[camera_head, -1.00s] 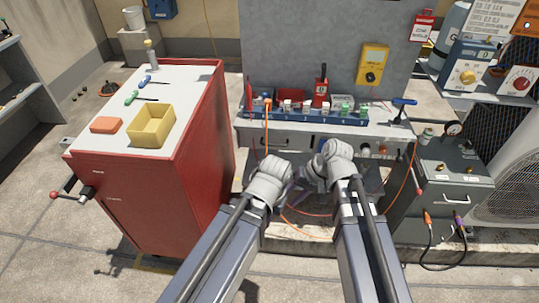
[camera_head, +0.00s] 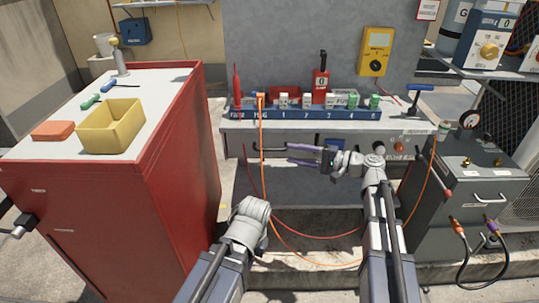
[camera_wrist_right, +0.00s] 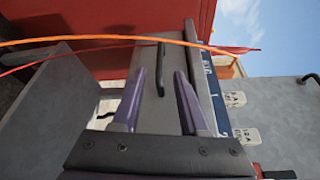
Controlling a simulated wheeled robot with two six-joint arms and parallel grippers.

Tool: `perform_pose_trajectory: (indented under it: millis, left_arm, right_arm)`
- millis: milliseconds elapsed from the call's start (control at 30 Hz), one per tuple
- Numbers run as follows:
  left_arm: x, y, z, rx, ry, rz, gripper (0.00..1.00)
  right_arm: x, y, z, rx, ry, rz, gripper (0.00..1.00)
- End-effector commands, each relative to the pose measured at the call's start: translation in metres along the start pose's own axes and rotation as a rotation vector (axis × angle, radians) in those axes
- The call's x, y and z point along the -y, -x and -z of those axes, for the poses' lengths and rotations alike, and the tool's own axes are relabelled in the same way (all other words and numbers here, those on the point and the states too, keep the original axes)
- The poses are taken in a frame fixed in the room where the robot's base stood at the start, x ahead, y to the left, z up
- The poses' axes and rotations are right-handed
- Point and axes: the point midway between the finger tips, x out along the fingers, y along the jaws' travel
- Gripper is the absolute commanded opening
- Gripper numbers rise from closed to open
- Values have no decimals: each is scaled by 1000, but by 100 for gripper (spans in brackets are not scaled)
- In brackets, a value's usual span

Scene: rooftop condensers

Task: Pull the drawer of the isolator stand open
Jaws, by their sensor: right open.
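The isolator stand (camera_head: 235,192) is grey, with a drawer in the front under its top. The drawer's dark bar handle (camera_head: 272,149) is at the left of that front, and the drawer looks closed. My right gripper (camera_head: 291,154) is open and empty, its purple fingers pointing left, close to the handle's right end. In the right wrist view the handle (camera_wrist_right: 161,60) appears between the two fingertips (camera_wrist_right: 160,73); I cannot tell whether they touch it. My left arm's wrist shows low in the head view, but its gripper is hidden.
An orange cable (camera_head: 263,180) hangs from the stand's top across the front near the handle. A red cabinet (camera_head: 120,215) stands close on the left, with a yellow bin (camera_head: 110,127) on top. A grey case (camera_head: 465,205) with hoses stands at the right.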

Motion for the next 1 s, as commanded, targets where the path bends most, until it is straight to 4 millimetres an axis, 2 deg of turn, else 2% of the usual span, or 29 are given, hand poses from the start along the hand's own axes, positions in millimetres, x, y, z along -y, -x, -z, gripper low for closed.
perform_pose_trajectory:
  millis: [167, 400, 600, 1000]
  left_arm:
    - [0, 0, 0, 0, 0, 0, 0]
    - [0, -4, 0, 0, -1, -1, 0]
    - [-1, -5, 0, 0, -1, -1, 0]
    - [-1, -6, 0, 0, -1, -1, 0]
  right_arm:
    - [0, -13, 0, 2, 1, -2, 44]
    - [-1, -50, 0, 3, 1, -3, 44]
    - [0, -72, 0, 2, 1, -4, 44]
    - [0, -79, -1, 0, 1, -4, 44]
